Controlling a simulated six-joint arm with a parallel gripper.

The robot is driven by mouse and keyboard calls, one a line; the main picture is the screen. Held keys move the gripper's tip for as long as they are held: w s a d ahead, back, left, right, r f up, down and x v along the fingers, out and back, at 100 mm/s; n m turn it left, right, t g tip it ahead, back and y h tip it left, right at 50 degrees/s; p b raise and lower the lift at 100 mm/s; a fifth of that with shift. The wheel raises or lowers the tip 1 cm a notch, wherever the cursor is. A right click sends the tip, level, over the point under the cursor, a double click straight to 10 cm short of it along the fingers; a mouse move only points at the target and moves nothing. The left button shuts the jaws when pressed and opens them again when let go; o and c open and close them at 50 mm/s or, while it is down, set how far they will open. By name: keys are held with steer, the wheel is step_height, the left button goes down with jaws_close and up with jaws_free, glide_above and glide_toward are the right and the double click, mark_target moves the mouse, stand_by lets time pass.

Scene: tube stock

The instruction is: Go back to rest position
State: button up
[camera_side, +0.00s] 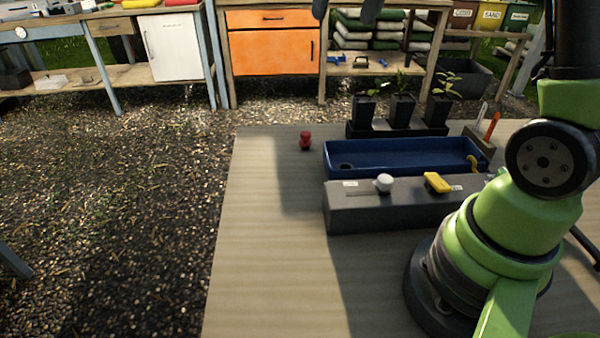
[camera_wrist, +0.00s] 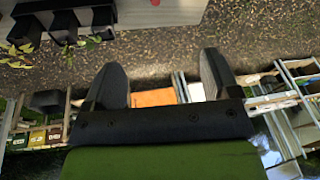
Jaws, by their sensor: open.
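My gripper shows in the wrist view (camera_wrist: 162,75) with its two dark fingers spread apart. Nothing is held between them. In the side view, dark finger tips (camera_side: 345,12) show at the top edge, high above the far side of the table; the rest of the gripper is out of frame. The wrist view is upside down and looks out past the table to the gravel and the far benches.
On the wooden table (camera_side: 265,270) stand a grey box (camera_side: 390,212) with a white knob (camera_side: 384,183) and yellow piece (camera_side: 437,182), a blue tray (camera_side: 400,173), potted plants (camera_side: 402,108) and a red object (camera_side: 305,141). The table's left part is clear.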

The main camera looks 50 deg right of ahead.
steer(key=s+a+n+t+y, duration=0.1)
steer(key=s+a+t, duration=0.1)
steer(key=s+a, duration=0.4)
steer(key=s+a+n+t+y, duration=0.1)
steer(key=s+a+t, duration=0.1)
steer(key=s+a, duration=0.5)
steer(key=s, duration=0.5)
steer(key=shift+a+f, duration=0.15)
steer(key=shift+f, duration=0.25)
